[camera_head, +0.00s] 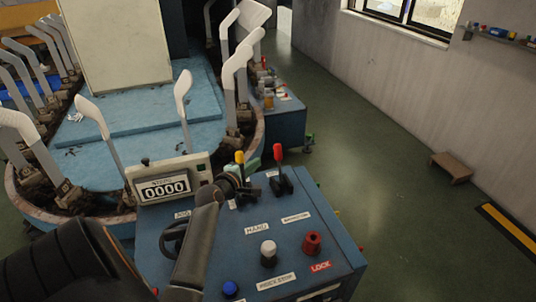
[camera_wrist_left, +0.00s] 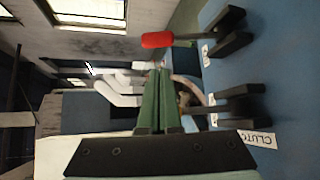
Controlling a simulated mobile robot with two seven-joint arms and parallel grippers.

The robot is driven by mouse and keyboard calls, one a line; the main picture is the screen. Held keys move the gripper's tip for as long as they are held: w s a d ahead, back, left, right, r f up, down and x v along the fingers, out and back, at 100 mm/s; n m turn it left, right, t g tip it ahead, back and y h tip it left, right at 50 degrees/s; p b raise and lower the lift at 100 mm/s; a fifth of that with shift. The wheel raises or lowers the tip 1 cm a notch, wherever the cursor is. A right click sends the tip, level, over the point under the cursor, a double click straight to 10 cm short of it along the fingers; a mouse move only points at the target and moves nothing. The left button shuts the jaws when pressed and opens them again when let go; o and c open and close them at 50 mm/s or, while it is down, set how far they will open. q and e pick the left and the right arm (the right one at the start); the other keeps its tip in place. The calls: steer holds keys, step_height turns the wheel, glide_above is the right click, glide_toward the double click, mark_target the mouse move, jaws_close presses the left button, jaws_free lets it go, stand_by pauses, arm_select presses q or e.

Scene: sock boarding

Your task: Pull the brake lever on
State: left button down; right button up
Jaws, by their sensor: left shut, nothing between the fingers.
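A lever with a red grip (camera_head: 278,153) stands upright at the back right of the blue console, on a black base. It also shows in the left wrist view (camera_wrist_left: 157,40), apart from the fingers. Its label is too small to read. A lever with a yellow grip (camera_head: 239,157) stands to its left. In the wrist view, the lever (camera_wrist_left: 235,98) beside the label starting "CLUTC" is partly hidden by the fingers. My left gripper (camera_head: 254,164) has green fingers (camera_wrist_left: 158,73) shut together and empty, between the two lever grips. My right gripper is not in view.
The console (camera_head: 330,235) also bears a white knob (camera_head: 268,249), a red knob (camera_head: 311,243) by a "LOCK" label, a blue button (camera_head: 230,288) and a counter (camera_head: 165,188) reading 0000. Behind is a round blue machine with several white upright forms.

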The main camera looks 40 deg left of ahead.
mark_target(279, 165)
arm_select(q)
steer(key=b+x, duration=0.1)
steer(key=x, duration=0.8)
steer(key=shift+s+d+b, duration=0.2)
steer(key=shift+d+b, duration=0.15)
steer(key=shift+b, duration=0.3)
steer(key=shift+m, duration=0.3)
